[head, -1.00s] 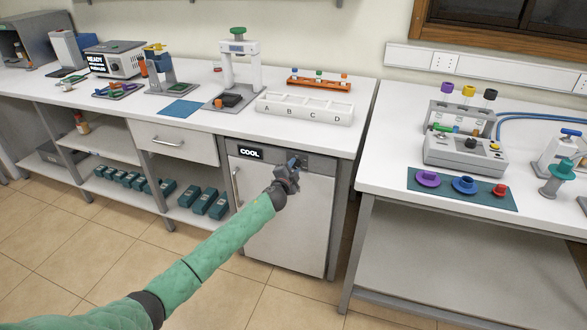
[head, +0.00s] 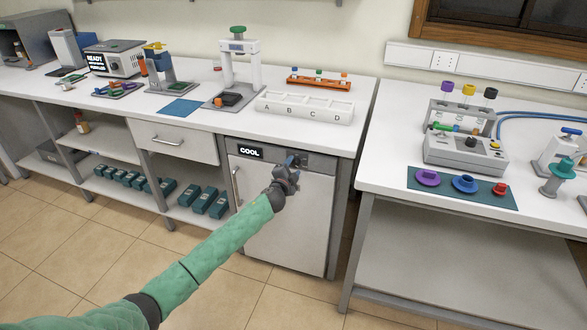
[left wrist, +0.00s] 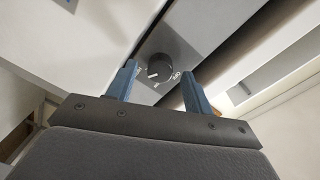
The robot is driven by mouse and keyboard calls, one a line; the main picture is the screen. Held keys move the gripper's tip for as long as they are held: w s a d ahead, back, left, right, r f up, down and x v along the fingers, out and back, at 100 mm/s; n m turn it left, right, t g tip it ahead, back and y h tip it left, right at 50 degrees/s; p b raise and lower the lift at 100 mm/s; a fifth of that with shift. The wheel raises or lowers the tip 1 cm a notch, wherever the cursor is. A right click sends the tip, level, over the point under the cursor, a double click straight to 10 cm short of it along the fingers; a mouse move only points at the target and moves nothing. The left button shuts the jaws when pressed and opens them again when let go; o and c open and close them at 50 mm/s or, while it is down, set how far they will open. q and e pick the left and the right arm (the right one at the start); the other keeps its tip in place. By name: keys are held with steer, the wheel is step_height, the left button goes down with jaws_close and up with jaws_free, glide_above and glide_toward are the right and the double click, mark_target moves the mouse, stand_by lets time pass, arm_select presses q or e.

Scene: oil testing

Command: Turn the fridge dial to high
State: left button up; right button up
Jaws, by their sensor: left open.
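The white fridge (head: 278,218) stands under the left bench, with a grey panel along its top. A small black display (head: 250,153) on that panel reads "COOL". The fridge dial (left wrist: 158,68) is a round black knob with a white pointer mark and small lettering around it, seen in the left wrist view. My left gripper (head: 292,161) is at the panel's right part in the head view and hides the dial there. In the left wrist view its two blue fingers (left wrist: 162,82) are open, one on each side of the dial's near edge. I cannot tell whether they touch it. My right gripper is not in view.
A white drawer (head: 174,143) and open shelves with teal boxes (head: 208,201) are left of the fridge. A white tray marked A to D (head: 305,109) sits on the bench above. A second table (head: 460,232) stands to the right, past a narrow gap.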

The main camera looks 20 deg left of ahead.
arm_select(q)
steer(key=s+b, duration=0.1)
steer(key=s, duration=0.5)
steer(key=shift+s+a, duration=0.15)
steer(key=shift+s, duration=0.2)
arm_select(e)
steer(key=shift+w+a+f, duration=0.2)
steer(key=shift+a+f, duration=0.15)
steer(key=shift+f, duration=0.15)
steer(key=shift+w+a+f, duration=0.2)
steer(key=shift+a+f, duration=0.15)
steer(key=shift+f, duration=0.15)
arm_select(q)
steer(key=shift+r, duration=0.1)
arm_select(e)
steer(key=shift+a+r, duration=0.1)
arm_select(q)
steer(key=shift+a, duration=0.1)
